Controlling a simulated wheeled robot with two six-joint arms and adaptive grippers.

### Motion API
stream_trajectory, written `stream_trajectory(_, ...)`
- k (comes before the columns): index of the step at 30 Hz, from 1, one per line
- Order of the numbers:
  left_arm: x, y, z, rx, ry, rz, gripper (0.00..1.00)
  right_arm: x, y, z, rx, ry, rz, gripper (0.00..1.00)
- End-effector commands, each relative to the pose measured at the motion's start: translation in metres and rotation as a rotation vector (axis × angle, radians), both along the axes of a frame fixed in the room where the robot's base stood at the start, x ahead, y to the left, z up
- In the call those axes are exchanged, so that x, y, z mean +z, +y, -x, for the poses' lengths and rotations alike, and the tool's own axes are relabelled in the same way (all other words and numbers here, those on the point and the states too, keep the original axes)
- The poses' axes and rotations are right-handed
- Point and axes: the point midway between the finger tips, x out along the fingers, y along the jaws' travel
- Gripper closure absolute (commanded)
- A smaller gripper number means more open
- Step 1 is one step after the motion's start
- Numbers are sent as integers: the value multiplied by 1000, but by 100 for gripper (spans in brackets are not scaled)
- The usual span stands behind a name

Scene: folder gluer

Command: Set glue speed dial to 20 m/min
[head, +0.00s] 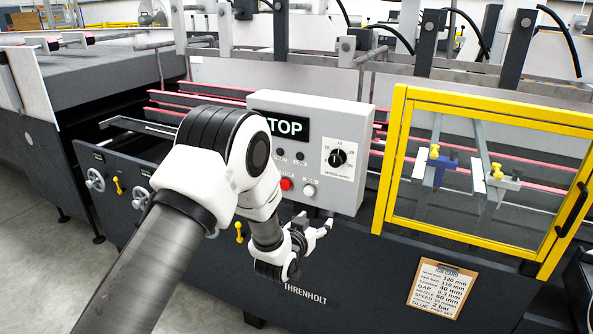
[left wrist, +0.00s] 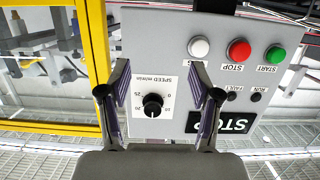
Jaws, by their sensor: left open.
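The speed dial (head: 338,158) is a black round knob on a white scale plate, on the right part of a grey control box (head: 359,120). In the left wrist view the dial (left wrist: 152,104) appears upside down, between the two fingers in the picture. The knob's exact setting is too small to read. My left gripper (head: 318,226) is below the control box in the head view, open and empty, apart from the knob. Its spread fingers also show in the left wrist view (left wrist: 160,72). My right gripper is not in view.
Red (head: 286,184) and white (head: 309,191) buttons sit left of the dial, partly near my arm. The wrist view also shows a green button (left wrist: 275,55). A yellow-framed guard door (head: 399,150) stands right of the box. A clipboard (head: 440,288) hangs below it.

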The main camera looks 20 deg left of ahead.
Motion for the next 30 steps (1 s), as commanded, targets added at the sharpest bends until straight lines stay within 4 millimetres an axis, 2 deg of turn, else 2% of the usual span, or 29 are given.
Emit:
stream_trajectory(1,41,-2,-19,-4,-94,-4,36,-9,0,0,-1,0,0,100)
stream_trajectory(3,87,-3,-30,-7,-177,-7,36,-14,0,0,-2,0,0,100)
stream_trajectory(6,119,-4,-33,-7,-224,-7,36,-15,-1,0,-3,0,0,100)
stream_trajectory(11,125,-4,-51,-7,-227,-7,36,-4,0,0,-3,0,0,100)
stream_trajectory(19,123,-6,-100,-7,-225,-7,36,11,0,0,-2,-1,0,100)
stream_trajectory(23,122,-6,-109,-8,-223,-7,36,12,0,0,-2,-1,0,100)
stream_trajectory(29,120,-6,-109,-7,-222,-7,36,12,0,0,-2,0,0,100)
stream_trajectory(30,120,-6,-109,-7,-222,-7,47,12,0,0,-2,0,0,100)
